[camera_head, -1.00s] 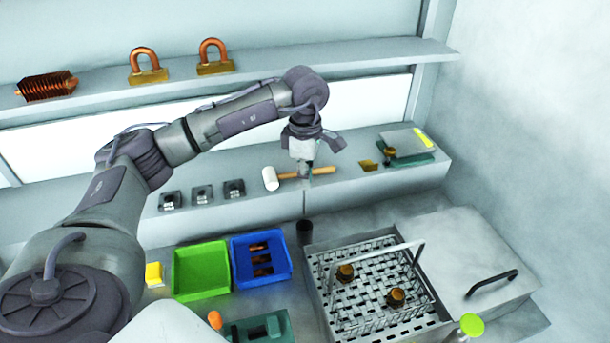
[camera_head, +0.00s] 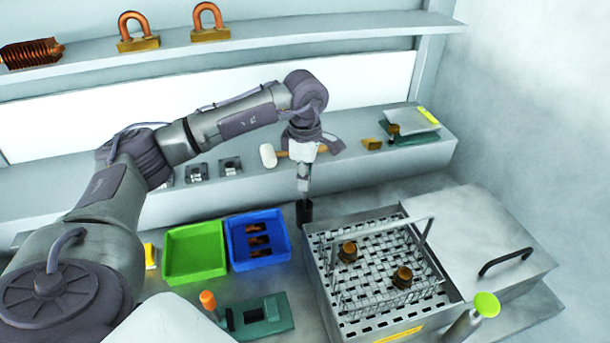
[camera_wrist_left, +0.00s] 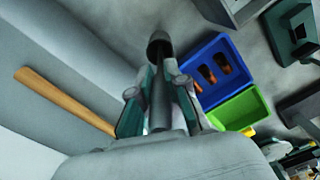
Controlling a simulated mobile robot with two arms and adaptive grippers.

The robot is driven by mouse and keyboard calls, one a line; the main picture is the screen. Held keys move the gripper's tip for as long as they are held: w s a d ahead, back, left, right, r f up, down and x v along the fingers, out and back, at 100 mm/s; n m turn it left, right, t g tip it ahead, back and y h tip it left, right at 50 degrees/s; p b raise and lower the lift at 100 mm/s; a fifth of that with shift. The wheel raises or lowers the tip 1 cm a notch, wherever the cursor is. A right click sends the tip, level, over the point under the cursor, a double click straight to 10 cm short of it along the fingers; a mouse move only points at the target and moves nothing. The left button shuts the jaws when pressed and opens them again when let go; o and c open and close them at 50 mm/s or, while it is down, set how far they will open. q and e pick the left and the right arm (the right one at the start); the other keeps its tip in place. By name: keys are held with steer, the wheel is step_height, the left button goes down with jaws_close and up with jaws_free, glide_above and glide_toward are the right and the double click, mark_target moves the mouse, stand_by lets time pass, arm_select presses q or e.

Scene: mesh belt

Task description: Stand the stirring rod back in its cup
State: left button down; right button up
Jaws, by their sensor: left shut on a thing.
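My left gripper (camera_head: 304,184) points down above the small black cup (camera_head: 305,213), which stands on the bench beside the blue bin. In the left wrist view the gripper (camera_wrist_left: 160,98) is shut on the dark grey stirring rod (camera_wrist_left: 160,108). The rod points away from the fingers at the mouth of the cup (camera_wrist_left: 158,40). In the head view the rod is a thin line just over the cup; I cannot tell how far its tip is inside. My right gripper is not in view.
A wire basket (camera_head: 338,309) over a mesh surface stands right of the cup. A blue bin (camera_head: 283,262) and a green bin (camera_head: 195,276) stand left. A mallet (camera_head: 268,155) lies on the ledge behind my gripper.

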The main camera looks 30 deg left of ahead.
arm_select(q)
steer(key=shift+f, duration=0.5)
steer(key=c, duration=1.1)
jaws_free()
step_height(320, 180, up, 12)
steer(key=shift+f, duration=0.1)
